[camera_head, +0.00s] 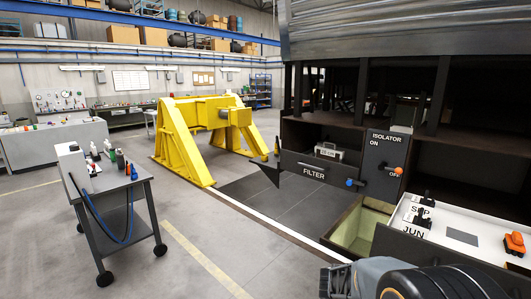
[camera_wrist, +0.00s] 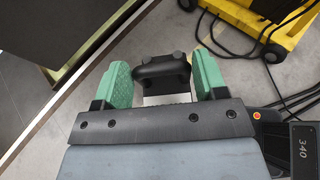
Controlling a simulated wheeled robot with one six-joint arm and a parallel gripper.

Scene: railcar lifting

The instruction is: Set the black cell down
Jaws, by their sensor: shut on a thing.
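In the wrist view, my gripper (camera_wrist: 163,72) has its two green fingers on either side of a black piece with a raised handle (camera_wrist: 162,70), which I take to be the black cell. A pale patch shows just below it, and its underside is hidden. In the head view, a white tray top (camera_head: 481,215) at the right has "SEP" and "JUN" labels, each with a small black-handled piece beside it: one at SEP (camera_head: 425,195) and one at JUN (camera_head: 420,221). A grey square (camera_head: 462,236) lies flat on that top. My fingertips are not visible in the head view.
An orange piece (camera_head: 515,243) sits at the tray's right. An open olive bin (camera_head: 358,232) is left of it. The isolator panel (camera_head: 383,160) and FILTER drawer (camera_head: 313,170) stand behind. A yellow cart (camera_wrist: 262,22) with black cables shows in the wrist view.

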